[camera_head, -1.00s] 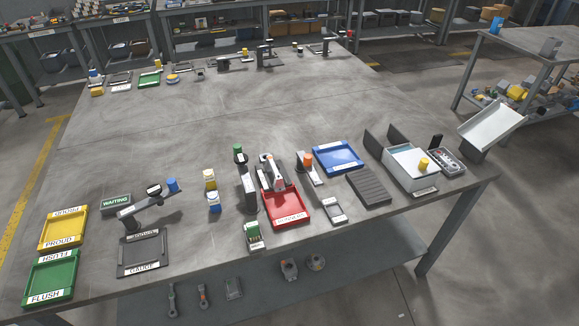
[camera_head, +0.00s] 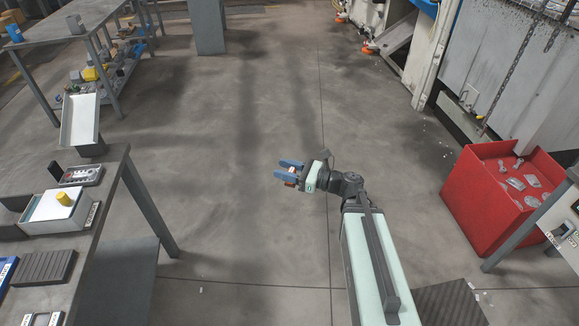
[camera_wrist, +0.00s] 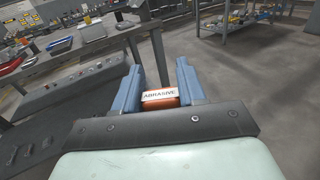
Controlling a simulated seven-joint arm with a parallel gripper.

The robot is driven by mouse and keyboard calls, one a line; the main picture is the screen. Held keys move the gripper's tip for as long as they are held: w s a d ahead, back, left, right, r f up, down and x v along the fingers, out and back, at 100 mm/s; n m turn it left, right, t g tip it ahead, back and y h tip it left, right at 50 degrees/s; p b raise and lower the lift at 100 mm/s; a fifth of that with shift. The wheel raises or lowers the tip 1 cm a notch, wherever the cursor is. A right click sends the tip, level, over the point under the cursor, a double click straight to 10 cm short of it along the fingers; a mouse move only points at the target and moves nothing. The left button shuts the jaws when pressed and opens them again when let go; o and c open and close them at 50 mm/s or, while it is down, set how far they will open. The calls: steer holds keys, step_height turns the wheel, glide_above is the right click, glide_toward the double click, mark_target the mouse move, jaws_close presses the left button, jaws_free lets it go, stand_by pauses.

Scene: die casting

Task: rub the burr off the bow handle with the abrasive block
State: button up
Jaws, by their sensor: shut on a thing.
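My gripper (camera_head: 289,172) is held out over open floor, well to the right of the workbench (camera_head: 117,160). Its blue fingers are shut on the abrasive block (camera_wrist: 160,96), a small orange-red block with a white label reading ABRASIVE. In the wrist view the block sits between the fingers, near their base, and touches nothing else that I can see. It is only a small reddish patch in the head view (camera_head: 291,184). I cannot make out the bow handle or its burr in either current view.
The workbench carries a white box with a yellow knob (camera_head: 64,199), a dark ribbed mat (camera_head: 44,268) and a sloped white chute (camera_head: 81,121). A red bin of metal pieces (camera_head: 490,205) stands at the right beside a machine. The floor between is clear.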

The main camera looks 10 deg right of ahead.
steer(key=s+a+r+n+g+y, duration=0.15)
steer(key=s+a+g, duration=0.25)
steer(key=a, duration=0.8)
steer(key=s+a+r+n+g, duration=0.1)
steer(key=s+a+n+g, duration=0.25)
steer(key=a, duration=0.85)
steer(key=s+a+r+n+g+y, duration=0.15)
steer(key=s+a+g, duration=0.3)
steer(key=a, duration=0.75)
steer(key=s+a+r+n+g+h, duration=0.3)
steer(key=s+a+g, duration=0.1)
steer(key=s+a, duration=0.9)
steer(key=s+a+r+n+g+h, duration=0.2)
steer(key=s+a+r+n+g, duration=0.15)
steer(key=s+a, duration=0.9)
steer(key=s+a+r+n+g+h, duration=0.3)
steer(key=s+a+r+g, duration=0.1)
steer(key=s+a, duration=0.95)
steer(key=w+a, duration=0.3)
steer(key=a, duration=0.4)
steer(key=shift+d+f, duration=1.95)
steer(key=shift+f, duration=1.85)
steer(key=shift+a, duration=2.1)
step_height(320, 180, up, 8)
steer(key=shift+d, duration=0.15)
